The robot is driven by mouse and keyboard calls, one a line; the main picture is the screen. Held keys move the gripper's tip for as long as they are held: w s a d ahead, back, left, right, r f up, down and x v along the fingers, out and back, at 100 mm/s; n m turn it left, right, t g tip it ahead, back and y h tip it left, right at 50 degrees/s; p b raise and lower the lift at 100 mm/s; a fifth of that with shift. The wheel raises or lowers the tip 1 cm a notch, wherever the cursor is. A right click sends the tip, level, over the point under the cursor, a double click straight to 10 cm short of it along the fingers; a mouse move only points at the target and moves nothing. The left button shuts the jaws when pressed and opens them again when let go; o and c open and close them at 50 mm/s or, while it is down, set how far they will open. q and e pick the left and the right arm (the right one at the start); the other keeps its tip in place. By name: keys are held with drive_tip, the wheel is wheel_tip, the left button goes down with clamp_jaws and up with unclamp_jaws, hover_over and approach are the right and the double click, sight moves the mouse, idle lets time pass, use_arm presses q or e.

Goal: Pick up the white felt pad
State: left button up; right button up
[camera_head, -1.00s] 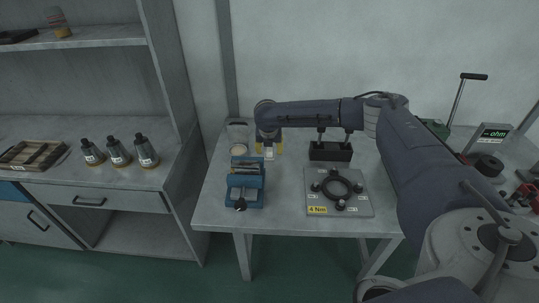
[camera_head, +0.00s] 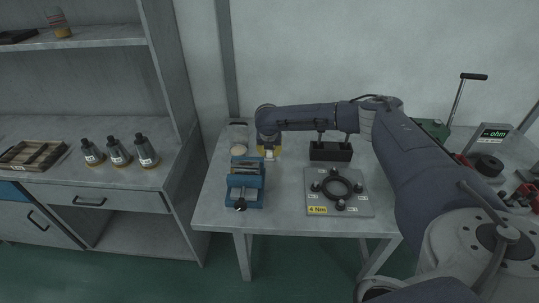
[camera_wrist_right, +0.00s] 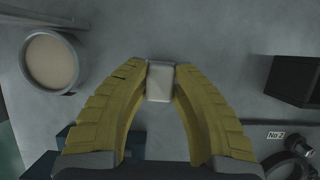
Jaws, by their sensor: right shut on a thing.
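The white felt pad (camera_wrist_right: 160,84) is a small pale block between the yellow fingertips of my right gripper (camera_wrist_right: 166,72) in the wrist view. The right gripper is shut on it, with a finger on each side. In the head view the right gripper (camera_head: 269,155) is low over the back of the table, and the pad shows only as a small pale patch there. I cannot tell whether the pad touches the table. My left gripper is not in view.
A round tan-filled dish (camera_wrist_right: 50,62) lies left of the gripper. A blue vise (camera_head: 245,187) stands just in front. A black block with posts (camera_head: 331,151) and a plate with a black ring (camera_head: 355,205) are to the right. The table's left front is clear.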

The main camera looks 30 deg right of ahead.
drive_tip(key=shift+r, duration=0.1)
clamp_jaws()
wheel_tip(320, 180, up, 20)
idle(0.6)
